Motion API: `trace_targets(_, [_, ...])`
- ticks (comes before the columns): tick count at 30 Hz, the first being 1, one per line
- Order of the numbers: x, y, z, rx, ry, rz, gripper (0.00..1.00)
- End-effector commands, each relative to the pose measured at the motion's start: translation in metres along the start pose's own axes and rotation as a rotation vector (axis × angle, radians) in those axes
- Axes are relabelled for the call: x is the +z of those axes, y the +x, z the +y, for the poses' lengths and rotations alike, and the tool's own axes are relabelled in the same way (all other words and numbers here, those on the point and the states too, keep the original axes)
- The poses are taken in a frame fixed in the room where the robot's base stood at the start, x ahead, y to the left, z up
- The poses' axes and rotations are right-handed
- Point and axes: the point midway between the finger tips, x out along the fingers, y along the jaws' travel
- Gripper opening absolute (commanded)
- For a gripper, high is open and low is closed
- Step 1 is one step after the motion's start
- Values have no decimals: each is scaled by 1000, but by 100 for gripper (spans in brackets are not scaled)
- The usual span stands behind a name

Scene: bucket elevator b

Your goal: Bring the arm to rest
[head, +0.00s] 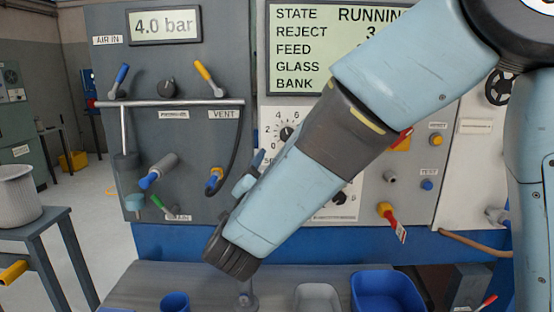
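My arm reaches in from the upper right of the head view and slopes down to the left across the control panel (230,170). Its dark wrist end (232,254) hangs over the grey bench top (140,290). My gripper's fingers cannot be made out; whether a dim, clear-looking shape (247,296) below the wrist belongs to the gripper or stands on the bench, I cannot tell. The arm hides part of the display (300,80) and of the dial panel (272,130).
A blue cup (175,302), a grey container (318,298) and a blue bin (388,292) stand on the bench. Levers, a horizontal rail (170,103) and a red-handled valve (388,212) stick out from the panels. A side table (40,222) carries a ribbed light pot (18,195).

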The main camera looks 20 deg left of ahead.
Motion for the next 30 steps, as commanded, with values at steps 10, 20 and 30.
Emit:
trace_targets(10, [0, -12, 0, 0, -1, 0, 69])
trace_targets(20, [-6, 4, 3, -4, 5, -38, 69])
trace_targets(30, [-45, 68, 25, -49, -37, -303, 69])
